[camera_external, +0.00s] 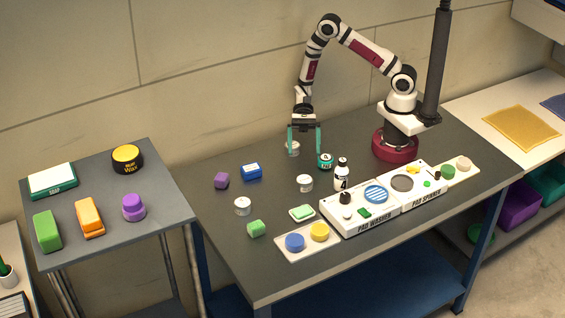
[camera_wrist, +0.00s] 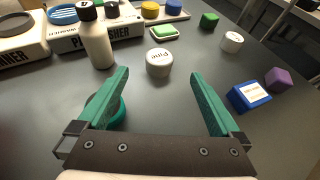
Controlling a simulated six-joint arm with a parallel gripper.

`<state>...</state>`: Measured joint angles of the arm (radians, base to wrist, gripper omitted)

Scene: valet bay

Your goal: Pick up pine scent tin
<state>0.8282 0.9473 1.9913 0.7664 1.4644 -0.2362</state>
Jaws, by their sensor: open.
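The pine scent tin (camera_wrist: 159,62) is a small round white tin whose lid lettering appears upside down and reads like "Pine" in the wrist view. It appears to be the white tin (camera_external: 304,183) in front of the gripper in the external view. It stands on the dark table. My gripper (camera_external: 304,152) points down, open and empty. In the wrist view the gripper's green fingers (camera_wrist: 160,75) are spread, with the tin beyond the tips, in line with the gap. No finger appears to touch it.
A bottle (camera_external: 341,175), a blue box (camera_external: 251,171), a purple block (camera_external: 222,181) and another white tin (camera_external: 242,206) surround the space. The pad washer (camera_external: 360,213) lies to the front right.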

